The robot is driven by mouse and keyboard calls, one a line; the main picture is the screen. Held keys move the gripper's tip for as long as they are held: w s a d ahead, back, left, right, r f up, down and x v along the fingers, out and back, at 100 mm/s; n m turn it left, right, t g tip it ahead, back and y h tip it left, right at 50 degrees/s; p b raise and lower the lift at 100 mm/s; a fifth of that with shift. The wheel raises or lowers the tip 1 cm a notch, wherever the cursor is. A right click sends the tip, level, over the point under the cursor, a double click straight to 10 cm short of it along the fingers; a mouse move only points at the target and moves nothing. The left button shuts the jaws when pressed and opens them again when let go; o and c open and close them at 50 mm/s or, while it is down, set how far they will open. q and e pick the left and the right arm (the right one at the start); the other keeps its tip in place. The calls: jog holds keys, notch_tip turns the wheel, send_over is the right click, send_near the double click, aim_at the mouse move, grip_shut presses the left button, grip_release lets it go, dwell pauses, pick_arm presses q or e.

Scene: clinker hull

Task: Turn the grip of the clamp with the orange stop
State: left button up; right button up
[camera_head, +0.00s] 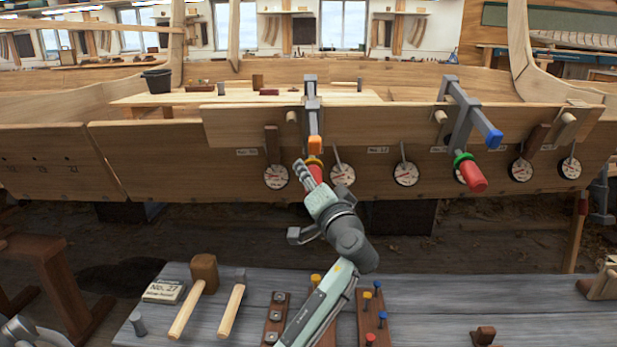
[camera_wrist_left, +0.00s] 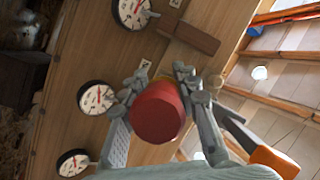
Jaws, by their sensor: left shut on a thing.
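The clamp with the orange stop (camera_head: 315,145) hangs over the plank edge, its grey bar (camera_head: 312,95) upright, left of the second clamp. Its red grip (camera_head: 316,173) is partly hidden by my left gripper (camera_head: 308,174) in the head view. In the left wrist view the red grip (camera_wrist_left: 157,112) points at the camera between the two fingers of my left gripper (camera_wrist_left: 160,90), which is shut on it. The orange stop (camera_wrist_left: 275,160) shows at lower right there. A yellow collar (camera_head: 313,160) sits above the grip.
A second clamp with a blue stop (camera_head: 494,139), green collar and red grip (camera_head: 472,177) hangs to the right. Several round dials (camera_head: 405,173) line the plank below. A grey bench (camera_head: 450,300) in front holds a mallet (camera_head: 203,272) and pegs.

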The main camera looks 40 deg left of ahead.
dwell(0.5)
pick_arm(q)
jog(key=o, duration=1.2)
jog(key=v, duration=1.2)
jog(key=shift+f, duration=0.1)
